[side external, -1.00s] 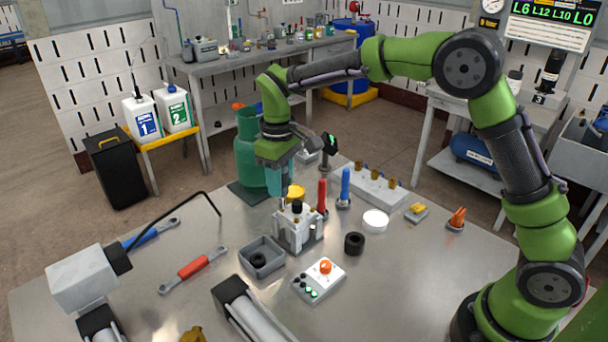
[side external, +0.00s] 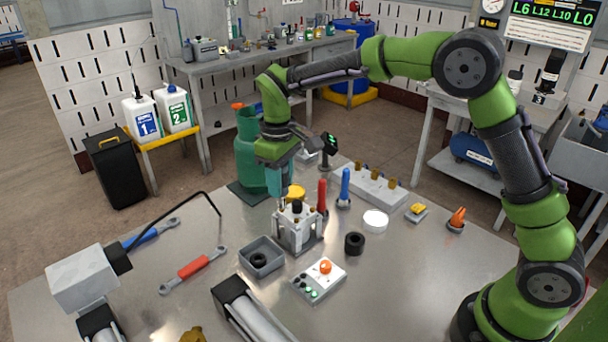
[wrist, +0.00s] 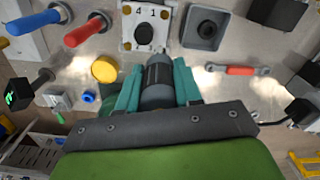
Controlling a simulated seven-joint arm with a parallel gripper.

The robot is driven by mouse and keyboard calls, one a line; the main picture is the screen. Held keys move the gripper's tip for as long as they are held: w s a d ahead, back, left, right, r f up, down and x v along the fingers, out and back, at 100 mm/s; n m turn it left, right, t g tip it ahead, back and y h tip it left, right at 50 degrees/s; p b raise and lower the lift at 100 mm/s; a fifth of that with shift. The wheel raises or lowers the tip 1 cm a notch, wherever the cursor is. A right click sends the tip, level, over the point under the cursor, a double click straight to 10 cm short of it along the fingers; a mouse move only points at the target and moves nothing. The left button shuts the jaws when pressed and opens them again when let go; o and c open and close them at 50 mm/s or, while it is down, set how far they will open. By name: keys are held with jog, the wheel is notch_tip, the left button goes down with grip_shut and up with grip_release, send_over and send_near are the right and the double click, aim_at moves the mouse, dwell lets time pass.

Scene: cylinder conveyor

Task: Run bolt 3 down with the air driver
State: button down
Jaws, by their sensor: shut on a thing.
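My gripper (side external: 280,192) is above the back left of a pale cylinder block (side external: 294,238) on the steel table. In the wrist view, the teal fingers of my gripper (wrist: 157,90) are shut on a dark grey cylindrical tool, the air driver (wrist: 156,72). The driver points at the near edge of the block (wrist: 146,14), whose top shows a 4 and a 1 beside a dark round centre. The driver and fingers cover the near part of the block, so bolt 3 is hidden. Whether the driver's tip touches a bolt cannot be told.
Red (side external: 322,196) and blue (side external: 345,186) handled tools stand close right of the block. A grey tray (side external: 261,257) with a black ring, a control box (side external: 319,280) with an orange button, and a loose black ring (side external: 354,243) lie in front. A green gas bottle (side external: 248,160) stands behind.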

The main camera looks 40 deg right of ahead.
jog(key=shift+f, duration=0.75)
dwell(2.2)
jog(key=shift+r, duration=0.1)
jog(key=shift+r, duration=3.1)
